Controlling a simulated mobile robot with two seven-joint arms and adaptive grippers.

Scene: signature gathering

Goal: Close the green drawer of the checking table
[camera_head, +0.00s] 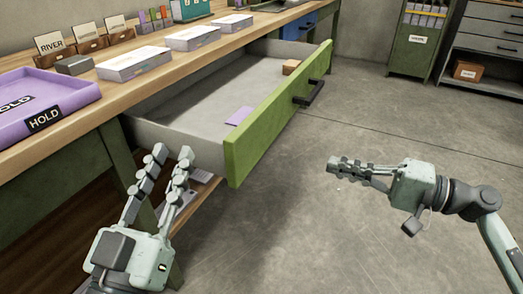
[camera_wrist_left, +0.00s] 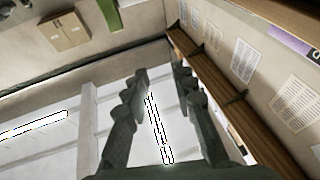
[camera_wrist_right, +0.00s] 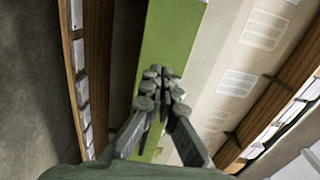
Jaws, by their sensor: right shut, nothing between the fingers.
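The green drawer (camera_head: 275,115) of the checking table (camera_head: 110,150) is pulled out, its grey inside showing. A dark bar handle (camera_head: 309,93) is on its front. A purple card (camera_head: 239,116) and a small wooden block (camera_head: 291,67) lie inside. My right gripper (camera_head: 334,165) is shut and empty, to the right of the drawer front and apart from it, fingertips pointing left. In the right wrist view its fingers (camera_wrist_right: 160,85) are together before a green panel (camera_wrist_right: 175,35). My left gripper (camera_head: 173,152) is open and empty, near the drawer's near side; its spread fingers also show in the left wrist view (camera_wrist_left: 160,80).
A purple HOLD tray (camera_head: 50,100), white stacks (camera_head: 134,62) and card holders (camera_head: 87,46) stand on the tabletop. A blue drawer (camera_head: 297,27) is further back. A green cabinet (camera_head: 415,45) and grey shelves (camera_head: 490,40) stand at the back right. The floor before the drawer is clear.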

